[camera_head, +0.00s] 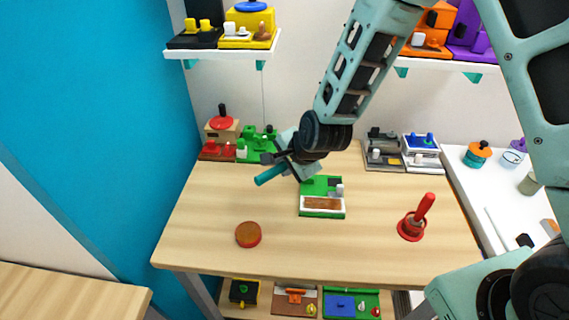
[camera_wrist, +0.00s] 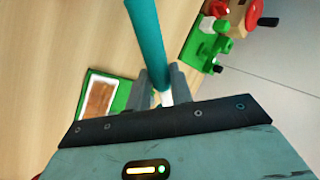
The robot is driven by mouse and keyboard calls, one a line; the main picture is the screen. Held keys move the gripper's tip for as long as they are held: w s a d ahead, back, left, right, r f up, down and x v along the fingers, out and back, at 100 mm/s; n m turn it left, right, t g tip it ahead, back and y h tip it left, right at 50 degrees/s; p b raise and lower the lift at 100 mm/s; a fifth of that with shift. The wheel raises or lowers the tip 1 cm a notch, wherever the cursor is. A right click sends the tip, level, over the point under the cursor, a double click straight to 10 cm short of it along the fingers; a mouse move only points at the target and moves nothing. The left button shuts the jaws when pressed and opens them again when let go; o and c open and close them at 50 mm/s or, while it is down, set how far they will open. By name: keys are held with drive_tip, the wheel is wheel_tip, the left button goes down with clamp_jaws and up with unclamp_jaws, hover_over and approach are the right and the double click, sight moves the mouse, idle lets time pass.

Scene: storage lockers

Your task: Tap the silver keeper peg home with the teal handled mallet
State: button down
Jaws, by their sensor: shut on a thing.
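My gripper (camera_head: 284,161) is shut on the teal handle (camera_head: 270,175) of the mallet and holds it above the table, left of the green-based lock block. In the wrist view the teal handle (camera_wrist: 147,40) runs up from between the gripper's fingers (camera_wrist: 162,88). The mallet's head cannot be made out in either view. The green-based block (camera_head: 308,211) lies flat on the table, with a brown panel (camera_head: 322,203) and a small light grey peg-like piece (camera_head: 340,189) at its right. In the wrist view, the block (camera_wrist: 90,76) is partly hidden by my gripper.
A red plunger-shaped thing (camera_head: 412,225) stands on the table's right. A round brown-red disc (camera_head: 248,235) lies near the front left. Several coloured blocks line the back, including a green one (camera_head: 256,147) and a grey one (camera_head: 383,150). The front middle of the table is clear.

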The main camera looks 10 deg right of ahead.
drive_tip(key=shift+r+p, duration=0.5)
drive_tip(key=shift+r, duration=0.1)
drive_tip(key=shift+f, duration=0.15)
idle(0.3)
drive_tip(key=shift+f+b, duration=0.1)
drive_tip(key=shift+b, duration=0.4)
idle(0.5)
idle(1.3)
wheel_tip(320, 180, down, 5)
drive_tip(key=b, duration=0.4)
drive_tip(key=shift+f, duration=0.1)
drive_tip(key=shift+r+p, duration=1.7)
drive_tip(key=shift+r, duration=0.75)
